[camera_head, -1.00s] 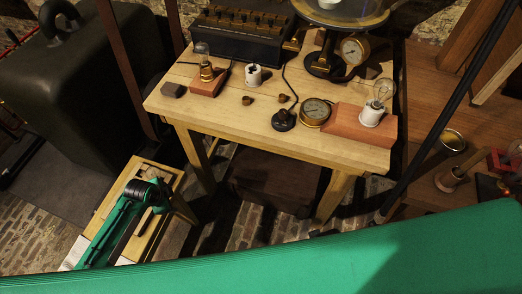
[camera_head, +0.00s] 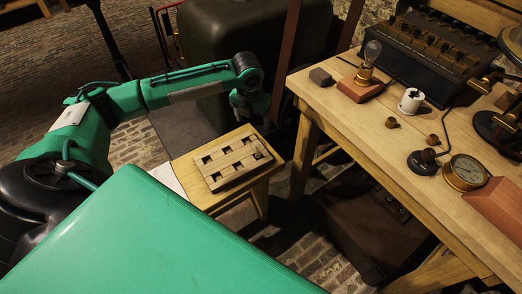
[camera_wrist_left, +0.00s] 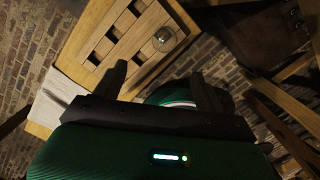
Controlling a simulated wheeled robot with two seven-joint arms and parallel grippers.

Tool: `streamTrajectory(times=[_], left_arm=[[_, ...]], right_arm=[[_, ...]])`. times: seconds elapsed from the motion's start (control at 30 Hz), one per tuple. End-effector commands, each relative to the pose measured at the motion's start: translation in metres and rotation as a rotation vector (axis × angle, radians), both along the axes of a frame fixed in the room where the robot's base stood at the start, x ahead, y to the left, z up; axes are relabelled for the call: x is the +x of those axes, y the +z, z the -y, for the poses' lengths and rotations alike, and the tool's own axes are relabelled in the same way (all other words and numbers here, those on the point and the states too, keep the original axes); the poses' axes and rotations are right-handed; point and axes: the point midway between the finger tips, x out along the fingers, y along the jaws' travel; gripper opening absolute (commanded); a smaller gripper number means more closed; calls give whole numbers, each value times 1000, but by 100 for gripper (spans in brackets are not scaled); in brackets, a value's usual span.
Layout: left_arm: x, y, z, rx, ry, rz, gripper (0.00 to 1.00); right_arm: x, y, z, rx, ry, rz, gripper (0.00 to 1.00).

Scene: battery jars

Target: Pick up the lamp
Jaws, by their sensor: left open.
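A clear glass bulb (camera_head: 373,50) stands upright on a reddish wooden block (camera_head: 361,88) on the large table. Another small glass piece, likely a bulb, sits in the end of a slotted wooden rack (camera_head: 222,162); it also shows in the left wrist view (camera_wrist_left: 165,38). My left gripper (camera_head: 249,108) hangs just beyond the rack in the head view, apart from both bulbs. In the left wrist view its two dark fingers (camera_wrist_left: 160,85) are spread with no lamp between them. My right gripper is out of view.
The rack rests on a small wooden stand (camera_head: 190,178). The large table (camera_head: 380,140) holds a white socket (camera_head: 411,100), a gauge (camera_head: 465,172), and a black switch box (camera_head: 432,55). A dark green case (camera_head: 235,25) stands behind my left arm. Brick floor lies between.

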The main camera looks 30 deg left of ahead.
Motion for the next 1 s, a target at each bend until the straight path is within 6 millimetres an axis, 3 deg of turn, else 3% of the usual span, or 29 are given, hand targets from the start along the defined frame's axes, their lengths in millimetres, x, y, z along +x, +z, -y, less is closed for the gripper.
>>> streamTrajectory(times=[0.3, 0.57, 0.8, 1.0], left_arm=[[7, -62, 0, -1, 3, -2, 73], [11, -82, 1, -2, 3, -1, 73], [20, -116, 5, -1, 4, -1, 73], [22, -127, 5, -1, 3, 1, 73]], right_arm=[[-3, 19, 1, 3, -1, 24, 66], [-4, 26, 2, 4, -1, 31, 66], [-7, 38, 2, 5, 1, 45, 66], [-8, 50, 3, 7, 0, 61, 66]])
